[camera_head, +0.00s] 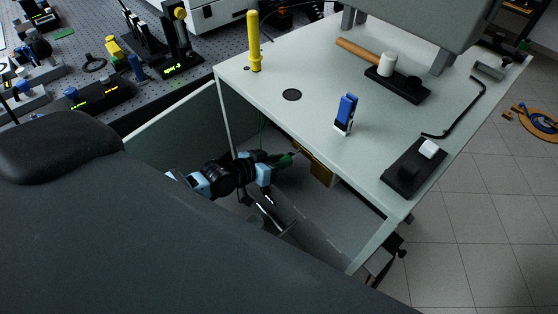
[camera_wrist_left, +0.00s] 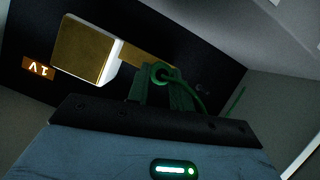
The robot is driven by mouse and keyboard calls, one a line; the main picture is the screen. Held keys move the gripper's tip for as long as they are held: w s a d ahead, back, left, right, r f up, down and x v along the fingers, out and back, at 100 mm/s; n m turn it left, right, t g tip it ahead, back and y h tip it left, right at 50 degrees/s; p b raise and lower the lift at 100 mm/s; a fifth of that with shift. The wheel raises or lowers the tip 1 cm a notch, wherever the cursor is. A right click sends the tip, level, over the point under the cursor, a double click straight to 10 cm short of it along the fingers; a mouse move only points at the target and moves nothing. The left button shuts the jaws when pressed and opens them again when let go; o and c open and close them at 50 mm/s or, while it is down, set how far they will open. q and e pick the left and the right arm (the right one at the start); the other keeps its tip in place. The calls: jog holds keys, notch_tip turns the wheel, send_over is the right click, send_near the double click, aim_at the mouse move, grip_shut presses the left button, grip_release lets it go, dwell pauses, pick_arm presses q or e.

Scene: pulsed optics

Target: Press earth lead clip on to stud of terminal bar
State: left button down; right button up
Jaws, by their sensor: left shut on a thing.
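My left gripper (camera_head: 273,168) reaches under the white table top in the head view, shut on the green earth lead clip (camera_head: 286,160). In the left wrist view the clip's green ring (camera_wrist_left: 162,73) shows between the fingertips (camera_wrist_left: 164,94), with a green lead curving off to the right. The brass terminal bar (camera_wrist_left: 143,54) runs just behind the ring. The ring overlaps the bar's right end; whether it touches the bar or a stud is hidden. A brass bit also shows in the head view (camera_head: 319,169). My right gripper is not in view.
A large brass block (camera_wrist_left: 84,48) and an orange "1V" label (camera_wrist_left: 38,68) sit left of the clip. The table top (camera_head: 270,115) overhangs the work, with a side panel (camera_head: 180,125) at left. A blue-and-white item (camera_head: 346,113) and a yellow post (camera_head: 254,42) stand on top.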

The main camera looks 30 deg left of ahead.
pick_arm(q)
jog(key=shift+w+d+b, duration=0.15)
jog(key=shift+w+d, duration=0.05)
jog(key=shift+w, duration=0.4)
jog(key=shift+w+d+b, duration=0.15)
jog(key=shift+w+d, duration=0.05)
jog(key=shift+w, duration=0.4)
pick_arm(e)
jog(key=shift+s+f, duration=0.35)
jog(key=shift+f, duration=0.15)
pick_arm(q)
jog(key=c, duration=1.2)
grip_release()
jog(key=shift+o, duration=0.2)
jog(key=shift+s, duration=0.1)
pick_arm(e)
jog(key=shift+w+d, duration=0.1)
pick_arm(q)
jog(key=v, duration=0.6)
jog(key=shift+p, duration=0.3)
jog(key=shift+v, duration=0.85)
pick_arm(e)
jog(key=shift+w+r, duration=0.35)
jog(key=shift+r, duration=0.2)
